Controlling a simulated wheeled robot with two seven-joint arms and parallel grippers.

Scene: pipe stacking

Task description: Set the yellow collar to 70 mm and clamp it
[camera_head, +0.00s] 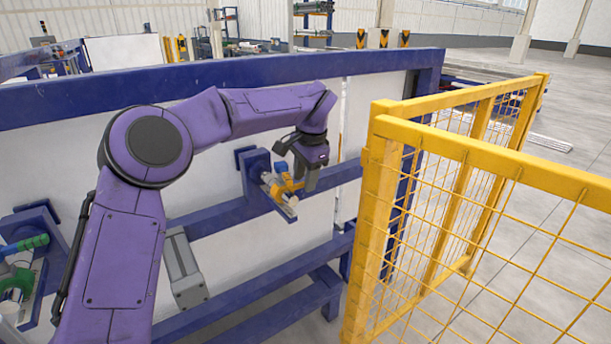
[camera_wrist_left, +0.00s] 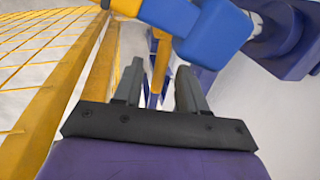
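The yellow collar (camera_head: 284,181) sits on a pale rod or scale (camera_head: 289,211) that sticks out from a blue bracket (camera_head: 255,172) on the wall frame; any scale reading is too small to make out. In the left wrist view the yellow piece (camera_wrist_left: 170,14) and blue block (camera_wrist_left: 216,36) show large at the top. My left gripper (camera_head: 304,180) is right beside the collar. My right gripper is not in view.
A yellow mesh fence (camera_head: 375,240) stands close to the right of the gripper. The blue frame's top beam (camera_head: 220,82) runs behind my arm. Another bracket with a green part (camera_head: 30,243) is at the far left. A grey box-shaped part (camera_head: 185,275) is below my forearm.

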